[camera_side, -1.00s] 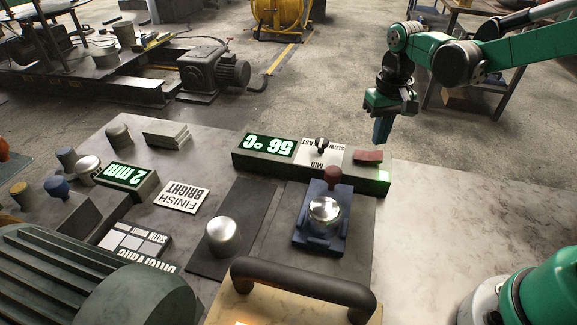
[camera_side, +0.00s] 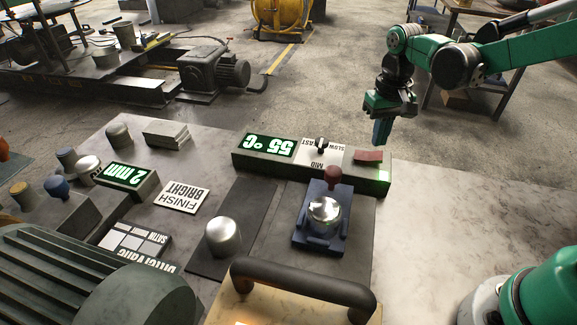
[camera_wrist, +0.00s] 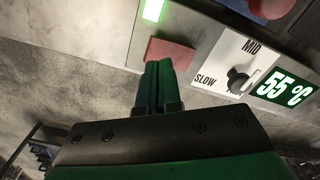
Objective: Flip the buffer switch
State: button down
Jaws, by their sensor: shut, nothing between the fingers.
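The switch is a dull red rocker (camera_side: 368,156) on the right end of the grey control box (camera_side: 247,164). In the wrist view the red rocker (camera_wrist: 172,51) lies just beyond my fingertips. My gripper (camera_side: 381,140) hangs just right of and behind the rocker in the side view, pointing down. Its two green fingers (camera_wrist: 158,68) are together with nothing between them. They overlap the rocker's near edge in the wrist view; I cannot tell if they touch it. A green lamp (camera_wrist: 153,10) glows on the box.
The box carries a speed dial (camera_side: 321,146) and a display (camera_side: 268,145) reading 55 °C. A shiny metal dish (camera_side: 324,210) sits in a blue fixture (camera_side: 318,243) in front of the box. Bare bench top (camera_side: 450,230) lies to the right.

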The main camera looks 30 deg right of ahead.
aim_at(376, 156)
jog(key=shift+f, duration=1.35)
dwell(0.5)
jog(key=shift+r, duration=3.55)
jog(key=shift+s+a+r, duration=0.1)
jog(key=shift+s, duration=0.05)
jog(key=s+a+r+n+t, duration=0.1)
jog(key=s+a+n+t, duration=0.2)
jog(key=s+t, duration=0.4)
jog(key=shift+s+a, duration=0.3)
jog(key=shift+a, duration=0.05)
